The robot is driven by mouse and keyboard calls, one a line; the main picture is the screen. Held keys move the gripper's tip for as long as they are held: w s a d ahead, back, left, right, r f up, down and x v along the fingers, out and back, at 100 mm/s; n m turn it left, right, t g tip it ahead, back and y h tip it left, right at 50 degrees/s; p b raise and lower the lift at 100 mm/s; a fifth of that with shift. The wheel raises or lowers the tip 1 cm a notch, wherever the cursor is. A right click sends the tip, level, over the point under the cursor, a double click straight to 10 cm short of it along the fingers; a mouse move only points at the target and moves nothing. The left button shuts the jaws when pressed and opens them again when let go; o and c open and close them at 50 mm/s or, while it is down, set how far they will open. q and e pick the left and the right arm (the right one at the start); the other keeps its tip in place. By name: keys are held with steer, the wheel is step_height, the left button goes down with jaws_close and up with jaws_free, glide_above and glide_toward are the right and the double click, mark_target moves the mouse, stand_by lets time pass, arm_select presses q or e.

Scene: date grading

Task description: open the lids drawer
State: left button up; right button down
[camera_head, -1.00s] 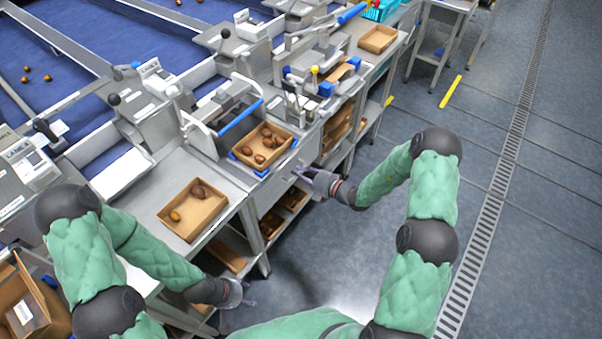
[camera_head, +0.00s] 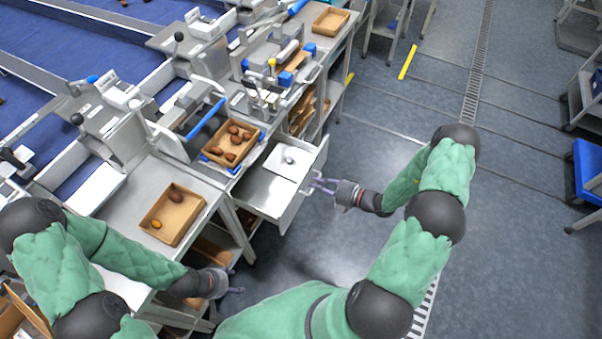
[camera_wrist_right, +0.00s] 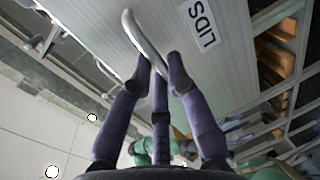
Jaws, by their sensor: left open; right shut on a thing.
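The lids drawer (camera_head: 264,201) stands pulled out from under the bench in the head view, with a white sheet-like stack of lids (camera_head: 291,161) inside. Its front panel (camera_wrist_right: 185,55) carries a "LIDS" label (camera_wrist_right: 201,24) in the right wrist view. My right gripper (camera_head: 318,184) is at the drawer front, and its fingers (camera_wrist_right: 160,75) are shut on the curved metal handle (camera_wrist_right: 143,42). My left gripper (camera_head: 233,290) is open and empty, low beside the bench at the lower left.
A cardboard tray of several dates (camera_head: 229,157) sits on the bench beside the drawer. Another tray with two dates (camera_head: 172,217) lies on the nearer bench top. Open shelves are below. The floor (camera_head: 330,250) right of the drawer is clear.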

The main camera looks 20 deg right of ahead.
steer(key=shift+f+p+v, duration=0.1)
steer(key=shift+f+v, duration=0.1)
steer(key=shift+v, duration=0.65)
steer(key=shift+f+p+v, duration=0.15)
steer(key=shift+v, duration=0.7)
steer(key=shift+f+p+v, duration=0.1)
steer(key=shift+f+v, duration=0.1)
steer(key=shift+v, duration=0.65)
steer(key=shift+s, duration=0.1)
steer(key=c, duration=1.2)
jaws_free()
steer(key=v, duration=1.2)
steer(key=shift+f, duration=0.15)
